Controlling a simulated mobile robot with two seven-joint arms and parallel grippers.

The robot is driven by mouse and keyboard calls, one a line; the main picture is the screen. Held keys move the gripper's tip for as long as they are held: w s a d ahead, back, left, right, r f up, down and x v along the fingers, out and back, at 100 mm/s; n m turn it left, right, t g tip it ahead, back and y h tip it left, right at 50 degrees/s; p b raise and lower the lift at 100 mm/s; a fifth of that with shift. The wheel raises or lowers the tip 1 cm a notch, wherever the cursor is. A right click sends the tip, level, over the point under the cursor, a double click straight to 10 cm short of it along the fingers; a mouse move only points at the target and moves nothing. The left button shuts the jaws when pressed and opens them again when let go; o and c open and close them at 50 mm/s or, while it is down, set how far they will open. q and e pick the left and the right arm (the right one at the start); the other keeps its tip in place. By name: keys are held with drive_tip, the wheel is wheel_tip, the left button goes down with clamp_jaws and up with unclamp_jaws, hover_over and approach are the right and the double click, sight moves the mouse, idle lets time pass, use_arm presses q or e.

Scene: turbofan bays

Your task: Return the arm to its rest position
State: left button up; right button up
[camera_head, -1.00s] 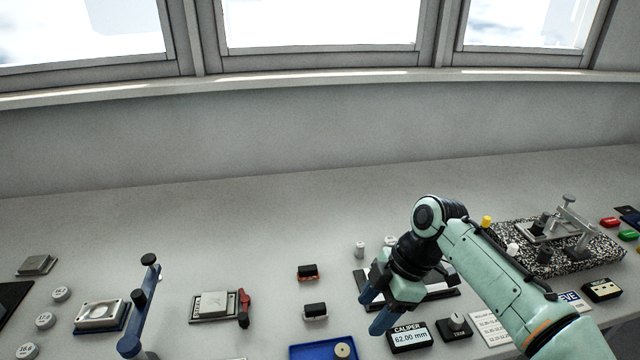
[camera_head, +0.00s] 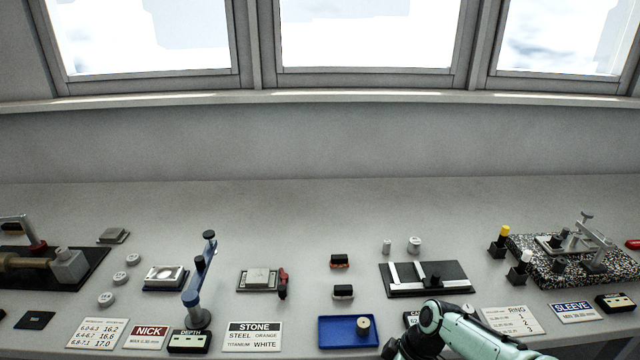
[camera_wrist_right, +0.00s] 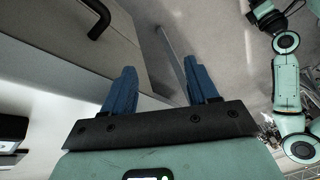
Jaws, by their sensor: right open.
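My right arm (camera_head: 462,335) shows at the bottom of the head view, right of centre, low in front of the bench. Its gripper is below the picture edge there. In the right wrist view my right gripper (camera_wrist_right: 155,88) has its two blue fingers well apart with nothing between them. Beyond the fingers are a grey panel with a dark handle (camera_wrist_right: 97,20) and a pale floor. My left gripper is not in the head view. Another pale green arm part (camera_wrist_right: 287,85) shows at the right of the wrist view.
The bench (camera_head: 300,205) holds a blue tray (camera_head: 330,343) with a small round part, a caliper fixture (camera_head: 455,283), a blue depth stand (camera_head: 193,290), a speckled stone plate (camera_head: 600,275) and several label cards. The back strip of the bench is clear.

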drive_tip(key=s+a+f+m+p, duration=0.1)
drive_tip(key=s+f+m+p, duration=0.1)
drive_tip(key=s+f+m, duration=0.6)
drive_tip(key=s+f+m+p, duration=0.15)
drive_tip(key=s+f, duration=0.35)
drive_tip(key=f, duration=0.8)
drive_tip(key=s+f+m+p, duration=0.1)
drive_tip(key=s+f+m, duration=0.1)
drive_tip(key=s, duration=0.5)
drive_tip(key=s+f+m+h+p, duration=0.1)
drive_tip(key=s+f+m, duration=0.1)
drive_tip(key=s+m, duration=0.3)
drive_tip(key=s, duration=0.3)
drive_tip(key=shift+s+a+g, duration=0.2)
drive_tip(key=shift+a+g, duration=0.1)
drive_tip(key=shift+a, duration=0.05)
